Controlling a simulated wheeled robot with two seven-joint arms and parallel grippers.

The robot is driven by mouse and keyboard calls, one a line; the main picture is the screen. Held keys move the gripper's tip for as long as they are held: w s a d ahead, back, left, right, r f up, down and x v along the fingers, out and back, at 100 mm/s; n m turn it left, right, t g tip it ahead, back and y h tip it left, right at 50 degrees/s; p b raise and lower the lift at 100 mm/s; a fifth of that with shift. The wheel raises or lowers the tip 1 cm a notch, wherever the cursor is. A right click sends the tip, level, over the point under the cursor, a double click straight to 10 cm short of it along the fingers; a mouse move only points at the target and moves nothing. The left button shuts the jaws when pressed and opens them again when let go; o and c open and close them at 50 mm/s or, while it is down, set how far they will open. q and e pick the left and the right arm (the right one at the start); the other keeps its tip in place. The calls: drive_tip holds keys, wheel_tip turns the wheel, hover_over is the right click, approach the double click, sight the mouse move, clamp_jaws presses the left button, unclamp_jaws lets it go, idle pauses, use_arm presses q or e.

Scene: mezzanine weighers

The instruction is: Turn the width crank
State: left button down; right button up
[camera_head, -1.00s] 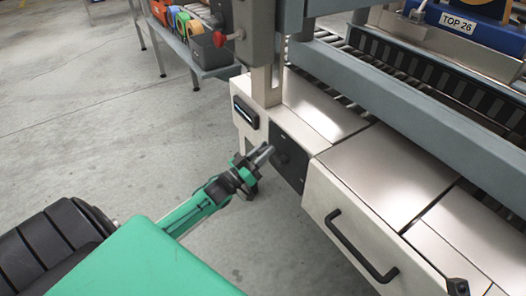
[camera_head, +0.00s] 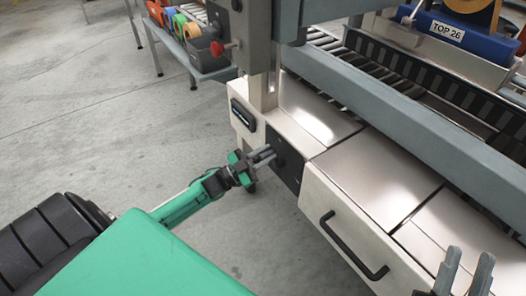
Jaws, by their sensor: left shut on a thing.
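A dark panel (camera_head: 285,163) is set in the front of the pale machine body, left of the drawer handle. The width crank is at this panel, small, dark and mostly hidden by my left gripper. My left gripper (camera_head: 264,156), on a green arm, is at the panel's left side and shut on the crank; the grip itself is hard to make out. My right gripper (camera_head: 466,272) shows at the lower right corner, its two grey fingers apart and nothing visible between them.
A black drawer handle (camera_head: 352,247) sticks out of the machine front. A bench with coloured tape rolls (camera_head: 180,24) stands behind. The floor at left is clear.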

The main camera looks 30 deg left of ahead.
use_arm(q)
drive_tip(key=shift+s+d+f+m+g+h, duration=0.2)
drive_tip(key=shift+d+f+m+g+h, duration=0.1)
drive_tip(key=shift+m, duration=0.4)
use_arm(e)
drive_tip(key=shift+w+a+f+g, duration=0.2)
drive_tip(key=shift+f+g, duration=0.2)
drive_tip(key=shift+f, duration=0.05)
drive_tip(key=shift+w+a+f+g, duration=0.15)
drive_tip(key=shift+f+g, duration=0.25)
drive_tip(key=shift+f, duration=0.05)
use_arm(q)
drive_tip(key=c, duration=1.2)
unclamp_jaws()
drive_tip(key=shift+w, duration=0.1)
drive_tip(key=shift+c, duration=0.2)
drive_tip(key=shift+r, duration=0.1)
drive_tip(key=shift+a, duration=0.1)
drive_tip(key=shift+s+a, duration=0.2)
drive_tip(key=shift+s, duration=0.15)
drive_tip(key=p+v, duration=0.1)
drive_tip(key=v, duration=1.2)
drive_tip(key=shift+p, duration=0.35)
use_arm(e)
wheel_tip(320, 180, down, 6)
drive_tip(key=w+a+g, duration=0.1)
drive_tip(key=g, duration=0.2)
drive_tip(key=shift+a+g, duration=0.4)
